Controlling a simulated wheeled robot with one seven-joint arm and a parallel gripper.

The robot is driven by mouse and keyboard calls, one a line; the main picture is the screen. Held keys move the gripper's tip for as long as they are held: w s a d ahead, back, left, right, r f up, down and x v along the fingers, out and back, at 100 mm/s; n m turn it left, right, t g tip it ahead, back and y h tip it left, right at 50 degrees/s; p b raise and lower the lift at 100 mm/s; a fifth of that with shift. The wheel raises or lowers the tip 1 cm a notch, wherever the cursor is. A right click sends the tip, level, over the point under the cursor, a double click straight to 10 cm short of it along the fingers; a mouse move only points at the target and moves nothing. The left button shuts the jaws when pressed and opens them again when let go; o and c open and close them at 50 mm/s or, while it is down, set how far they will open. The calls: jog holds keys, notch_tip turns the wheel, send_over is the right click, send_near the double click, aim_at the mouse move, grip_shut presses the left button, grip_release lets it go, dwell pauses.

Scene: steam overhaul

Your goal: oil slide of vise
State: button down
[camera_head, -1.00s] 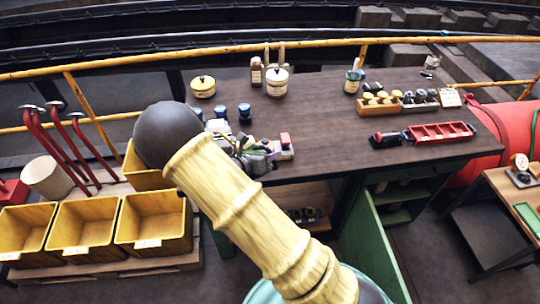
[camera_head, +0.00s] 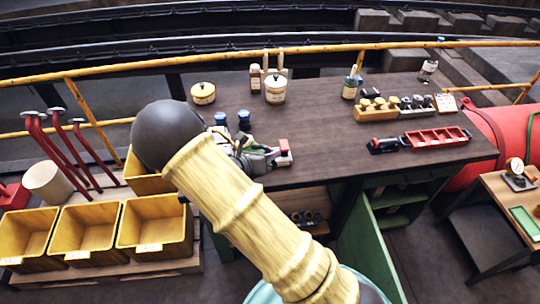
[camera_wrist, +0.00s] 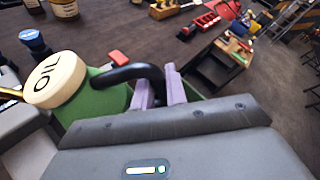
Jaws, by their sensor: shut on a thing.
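A green oil can (camera_wrist: 95,105) with a cream lid marked OIL shows in the wrist view. Its black curved handle (camera_wrist: 135,73) runs to the pale purple fingers of my gripper (camera_wrist: 160,85), which are shut on it. The can looks upright. The grey vise (camera_head: 258,158) is at the front edge of the dark bench in the head view, partly hidden behind my arm. Its slide cannot be made out clearly.
The dark bench (camera_head: 320,110) carries cream pots, blue-capped bottles (camera_head: 244,119), a red tray (camera_head: 436,137) and a wooden rack (camera_head: 376,113). A small red-topped block (camera_head: 284,152) is beside the vise. Yellow bins (camera_head: 85,235) stand at left. The bench middle is clear.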

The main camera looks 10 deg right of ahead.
jog(key=shift+r, duration=0.5)
jog(key=shift+f, duration=0.15)
jog(key=shift+s+d+f+m+b, duration=0.15)
jog(key=shift+m+b, duration=0.15)
jog(key=shift+b, duration=0.2)
jog(key=shift+f, duration=0.1)
jog(key=shift+f+t+y+b, duration=0.3)
jog(key=shift+f+b, duration=0.05)
jog(key=shift+b, duration=0.55)
jog(key=shift+f+m+b, duration=0.1)
jog(key=shift+m+b, duration=0.3)
